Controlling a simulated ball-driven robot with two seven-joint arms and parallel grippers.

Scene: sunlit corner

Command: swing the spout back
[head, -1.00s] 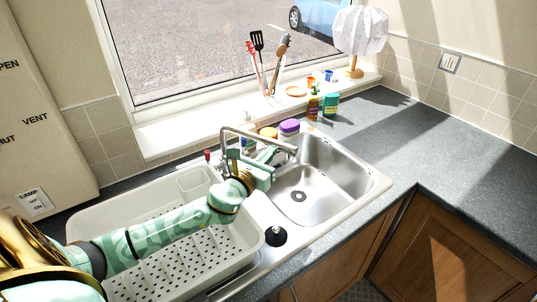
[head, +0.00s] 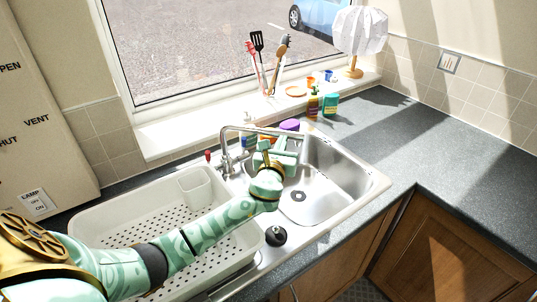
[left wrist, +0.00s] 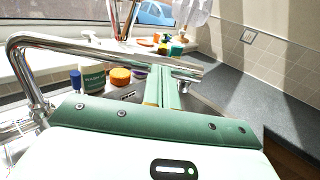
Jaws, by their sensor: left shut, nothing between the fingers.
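The chrome tap has a long spout (head: 247,128) that rises at the back of the sink and reaches right, over the rear of the steel basin (head: 325,178). The spout (left wrist: 110,52) also crosses the left wrist view from the left to just past the middle. My left gripper (head: 289,146) is shut and empty, over the basin's left rear, close to the spout's outer part. In the left wrist view its fingers (left wrist: 160,84) overlap the spout near its outlet; I cannot tell whether they touch. The gripper partly hides the spout's end in the head view. My right gripper is not in view.
A pale dish rack (head: 140,232) stands left of the sink under my left arm. A purple-lidded jar (head: 289,125) and bottles (head: 313,103) stand behind the basin. A dark plug (head: 276,236) lies in front. The counter (head: 440,150) at right is clear.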

